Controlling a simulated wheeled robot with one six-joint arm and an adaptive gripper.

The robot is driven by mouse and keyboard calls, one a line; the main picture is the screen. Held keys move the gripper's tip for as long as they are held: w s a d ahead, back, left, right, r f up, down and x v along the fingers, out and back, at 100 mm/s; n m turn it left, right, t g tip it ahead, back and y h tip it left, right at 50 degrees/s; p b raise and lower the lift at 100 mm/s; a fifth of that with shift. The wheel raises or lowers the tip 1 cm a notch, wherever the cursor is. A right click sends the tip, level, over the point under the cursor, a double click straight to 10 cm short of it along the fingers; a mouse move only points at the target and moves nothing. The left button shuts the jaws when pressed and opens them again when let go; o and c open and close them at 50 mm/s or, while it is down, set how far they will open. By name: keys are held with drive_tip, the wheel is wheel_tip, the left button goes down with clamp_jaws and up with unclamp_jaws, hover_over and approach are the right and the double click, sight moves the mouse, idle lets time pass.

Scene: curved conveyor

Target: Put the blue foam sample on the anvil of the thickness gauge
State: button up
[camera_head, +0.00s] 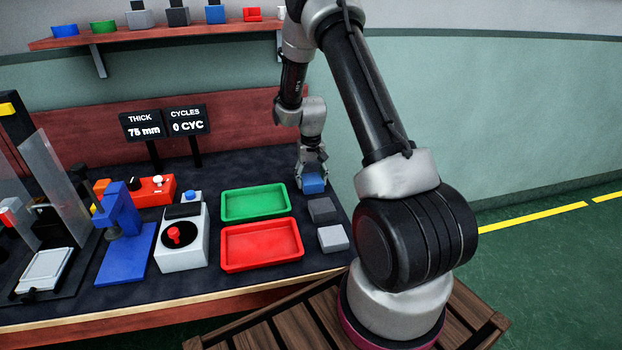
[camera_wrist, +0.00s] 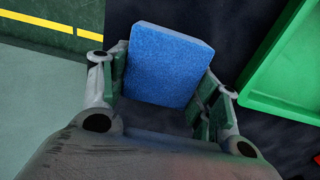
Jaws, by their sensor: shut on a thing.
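The blue foam sample (camera_head: 314,186) is a small block at the right end of the dark bench, near its back right edge. My gripper (camera_head: 311,175) points down and is shut on it. In the wrist view the foam (camera_wrist: 168,62) sits between the two fingers, slightly tilted in the picture. Whether it touches the bench is not clear. A blue C-shaped stand with a flat base (camera_head: 125,252) is at the left of the bench and looks like the thickness gauge. Its anvil is small and hard to make out.
A green tray (camera_head: 256,219) and red tray (camera_head: 224,266) lie left of my gripper. Two grey blocks, one darker (camera_head: 322,210) and one lighter (camera_head: 333,238), lie in front. A white box with a red knob (camera_head: 182,258) stands between the trays and blue stand. Displays (camera_head: 164,122) stand behind.

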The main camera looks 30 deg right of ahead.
drive_tip(key=shift+f, duration=0.1)
drive_tip(key=o, duration=0.7)
drive_tip(key=shift+o, duration=0.2)
wheel_tip(320, 180, up, 12)
wheel_tip(320, 180, up, 12)
drive_tip(key=t, duration=0.1)
hover_over(311, 176)
drive_tip(key=s+a, duration=0.3)
drive_tip(key=s, duration=0.3)
drive_tip(key=s+a+r+n+t, duration=0.1)
drive_tip(key=s+r, duration=0.4)
drive_tip(key=s, duration=0.8)
drive_tip(key=s+a+r+n+t, duration=0.2)
drive_tip(key=s+r, duration=0.3)
drive_tip(key=s, duration=0.8)
drive_tip(key=shift+a+r, duration=0.2)
drive_tip(key=shift+a, duration=0.6)
